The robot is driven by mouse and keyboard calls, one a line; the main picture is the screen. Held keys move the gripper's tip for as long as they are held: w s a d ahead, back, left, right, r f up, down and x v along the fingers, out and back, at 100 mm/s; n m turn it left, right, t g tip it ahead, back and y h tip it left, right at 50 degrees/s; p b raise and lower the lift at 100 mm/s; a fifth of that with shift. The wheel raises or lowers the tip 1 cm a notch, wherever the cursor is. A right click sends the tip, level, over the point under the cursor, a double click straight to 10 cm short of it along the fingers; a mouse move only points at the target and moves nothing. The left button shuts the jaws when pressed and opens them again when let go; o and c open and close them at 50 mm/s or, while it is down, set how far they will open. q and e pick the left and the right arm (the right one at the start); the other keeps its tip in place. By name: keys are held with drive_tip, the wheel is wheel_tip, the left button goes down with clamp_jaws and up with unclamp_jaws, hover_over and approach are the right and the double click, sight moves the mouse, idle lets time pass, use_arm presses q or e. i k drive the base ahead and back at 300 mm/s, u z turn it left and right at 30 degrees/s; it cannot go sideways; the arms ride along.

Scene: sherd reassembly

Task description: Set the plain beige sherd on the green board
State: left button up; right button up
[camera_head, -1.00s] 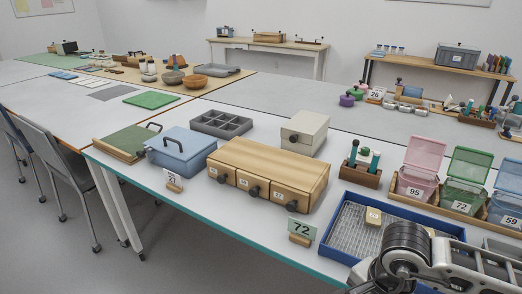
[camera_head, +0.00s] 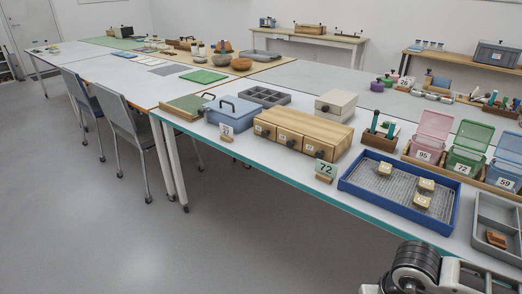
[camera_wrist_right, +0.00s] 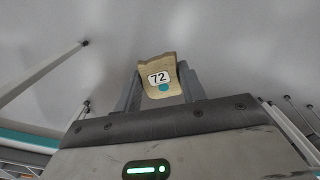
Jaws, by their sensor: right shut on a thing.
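My right gripper (camera_wrist_right: 160,88) is shut on a beige sherd (camera_wrist_right: 155,67) in the right wrist view, its two grey fingers on either side of it. The sherd bears a white label reading 72 and a teal dot. It is held up over grey floor, clear of any table. In the head view only my right arm shows at the bottom right; its gripper and the sherd are out of that picture. A flat green board (camera_head: 204,76) lies on the white table farther back, well away from my arm. My left gripper is not in view.
A blue tray (camera_head: 352,189) with three small labelled sherds (camera_head: 384,168) stands on the near table, beside a grey divided tray (camera_head: 480,235). A wooden drawer box (camera_head: 310,122), a blue box (camera_head: 228,111) and lidded bins (camera_head: 468,148) also stand there. Chairs (camera_head: 130,125) line the left; floor in front is open.

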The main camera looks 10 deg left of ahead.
sight(187, 105)
drive_tip(key=u, duration=0.9)
drive_tip(key=i, duration=0.9)
drive_tip(key=u, duration=1.2)
drive_tip(key=i, duration=2)
drive_tip(key=z, duration=1.2)
drive_tip(key=i, duration=0.9)
drive_tip(key=z, duration=0.9)
